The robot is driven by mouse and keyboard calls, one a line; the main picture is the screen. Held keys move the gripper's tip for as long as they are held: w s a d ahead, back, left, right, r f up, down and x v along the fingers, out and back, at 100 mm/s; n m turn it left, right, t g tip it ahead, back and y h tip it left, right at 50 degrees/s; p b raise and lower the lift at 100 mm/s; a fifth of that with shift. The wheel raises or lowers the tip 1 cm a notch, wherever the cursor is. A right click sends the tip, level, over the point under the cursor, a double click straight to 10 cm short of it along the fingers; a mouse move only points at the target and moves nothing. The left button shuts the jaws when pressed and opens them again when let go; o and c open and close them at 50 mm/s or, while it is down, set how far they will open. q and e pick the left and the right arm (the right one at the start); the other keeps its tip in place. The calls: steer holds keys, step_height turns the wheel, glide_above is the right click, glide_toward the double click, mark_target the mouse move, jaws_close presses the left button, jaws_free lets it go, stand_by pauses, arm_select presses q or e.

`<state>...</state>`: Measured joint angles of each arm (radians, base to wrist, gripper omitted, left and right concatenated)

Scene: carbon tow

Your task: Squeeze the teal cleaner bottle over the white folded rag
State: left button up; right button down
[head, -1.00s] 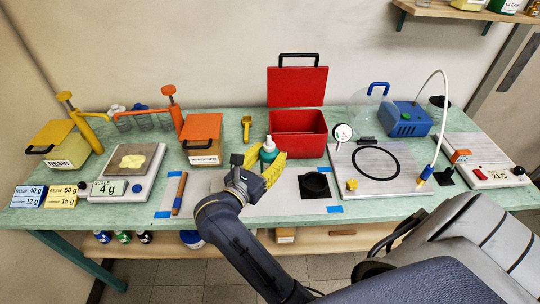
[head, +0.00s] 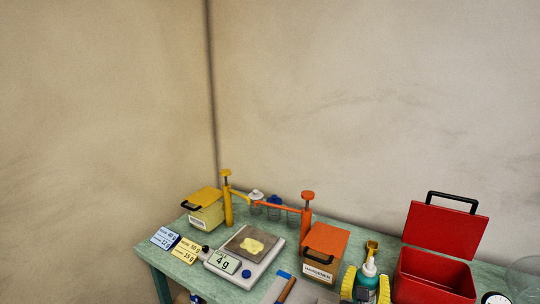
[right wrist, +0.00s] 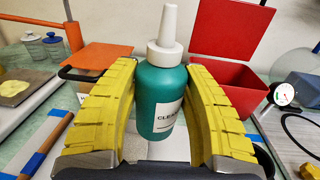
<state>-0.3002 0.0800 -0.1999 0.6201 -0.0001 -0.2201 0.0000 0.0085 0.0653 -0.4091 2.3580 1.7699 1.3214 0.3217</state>
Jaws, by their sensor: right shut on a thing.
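The teal cleaner bottle (head: 369,280), with a white cap and pointed nozzle, stands upright at the bottom of the head view. It also shows in the middle of the right wrist view (right wrist: 160,100), its label partly visible. My right gripper (head: 366,289) has yellow ridged fingers on both sides of the bottle and is shut on it. I cannot tell whether the bottle touches the bench. My left gripper is not in view.
A red open box (head: 433,283) stands right of the bottle, and an orange-lidded hardener box (head: 324,255) left of it. A scale (head: 241,262) reading 4 g carries a pale yellow patch. A yellow-lidded box (head: 205,209) and pump dispensers stand farther left.

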steer(key=s+a+f+n+t+y, duration=0.1)
steer(key=s+a+f+n+y, duration=0.2)
steer(key=s+f+n+y, duration=0.2)
steer(key=s+f+y, duration=0.1)
steer(key=s+y, duration=0.1)
steer(key=shift+t+y, duration=0.4)
stand_by(0.3)
steer(key=c, duration=1.3)
jaws_free()
jaws_close()
